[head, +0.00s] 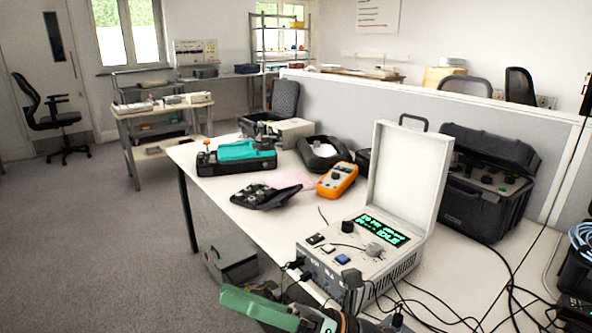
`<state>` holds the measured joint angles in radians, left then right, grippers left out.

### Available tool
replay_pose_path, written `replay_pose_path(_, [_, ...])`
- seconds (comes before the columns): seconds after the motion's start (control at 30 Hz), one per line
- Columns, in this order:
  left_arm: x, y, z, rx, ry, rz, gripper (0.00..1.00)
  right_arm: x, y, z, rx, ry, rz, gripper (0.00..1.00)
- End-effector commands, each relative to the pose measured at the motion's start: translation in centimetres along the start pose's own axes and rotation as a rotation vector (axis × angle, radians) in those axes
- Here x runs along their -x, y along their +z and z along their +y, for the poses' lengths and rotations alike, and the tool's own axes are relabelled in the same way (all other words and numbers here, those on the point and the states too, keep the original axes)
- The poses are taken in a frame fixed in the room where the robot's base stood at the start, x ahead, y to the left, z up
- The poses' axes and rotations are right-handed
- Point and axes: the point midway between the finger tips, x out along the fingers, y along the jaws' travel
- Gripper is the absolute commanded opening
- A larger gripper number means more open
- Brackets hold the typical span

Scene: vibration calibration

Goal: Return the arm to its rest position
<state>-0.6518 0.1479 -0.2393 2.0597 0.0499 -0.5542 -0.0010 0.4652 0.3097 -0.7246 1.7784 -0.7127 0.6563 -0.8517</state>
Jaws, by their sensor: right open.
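My right gripper (350,288) shows low in the picture, dark and partly cut off by the bottom edge, in front of the white calibration unit (340,262). It is open and I see nothing held in it. The unit stands on the near part of the table with its pale lid (408,180) raised. Its green display (381,229) reads IDLE on the lower line. Dark plugs and cables are at its front. I cannot tell whether my gripper touches the unit. My left gripper is not in view.
An orange meter (337,180), a black device (265,195) and a teal-and-black case (237,158) lie on the white table (225,192). A black open case (487,180) stands right. Loose cables run along the near right.

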Motion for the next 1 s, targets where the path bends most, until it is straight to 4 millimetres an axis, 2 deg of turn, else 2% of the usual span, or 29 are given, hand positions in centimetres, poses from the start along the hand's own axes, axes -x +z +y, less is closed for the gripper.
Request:
replay_pose_path(0.03, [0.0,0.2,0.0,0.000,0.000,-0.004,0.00,1.2,0.5,-1.1,-0.141,-0.044,-0.120,0.71])
replay_pose_path(0.13, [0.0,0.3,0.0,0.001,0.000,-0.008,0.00,4.5,1.4,-3.8,-0.424,-0.134,-0.360,0.71])
replay_pose_path(0.27, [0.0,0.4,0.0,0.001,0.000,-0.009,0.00,10.4,0.6,-7.8,-0.793,-0.244,-0.677,0.71])
replay_pose_path(0.37, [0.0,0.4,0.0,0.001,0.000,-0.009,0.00,15.8,-2.0,-10.6,-1.070,-0.323,-0.926,0.71])
replay_pose_path(0.4, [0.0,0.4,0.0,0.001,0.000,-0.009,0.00,18.2,-3.5,-11.5,-1.179,-0.354,-1.029,0.71])
replay_pose_path(0.47, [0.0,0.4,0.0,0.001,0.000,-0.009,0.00,21.6,-6.2,-12.5,-1.335,-0.396,-1.182,0.71])
replay_pose_path(0.5, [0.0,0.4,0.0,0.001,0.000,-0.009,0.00,23.7,-8.2,-12.9,-1.431,-0.422,-1.282,0.71])
replay_pose_path(0.6, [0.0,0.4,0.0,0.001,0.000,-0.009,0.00,28.2,-12.9,-13.0,-1.629,-0.475,-1.504,0.71])
replay_pose_path(0.7, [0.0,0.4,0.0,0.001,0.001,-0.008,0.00,31.6,-17.5,-12.3,-1.787,-0.518,-1.701,0.71])
replay_pose_path(0.87, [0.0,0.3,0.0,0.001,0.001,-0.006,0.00,35.8,-24.4,-9.9,-1.983,-0.575,-1.993,0.71])
replay_pose_path(0.9, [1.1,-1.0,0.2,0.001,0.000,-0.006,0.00,35.3,-23.3,-8.9,-1.986,-0.568,-2.005,0.71])
replay_pose_path(1.0, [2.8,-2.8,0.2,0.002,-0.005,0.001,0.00,34.7,-21.7,-7.7,-1.972,-0.562,-2.005,0.71])
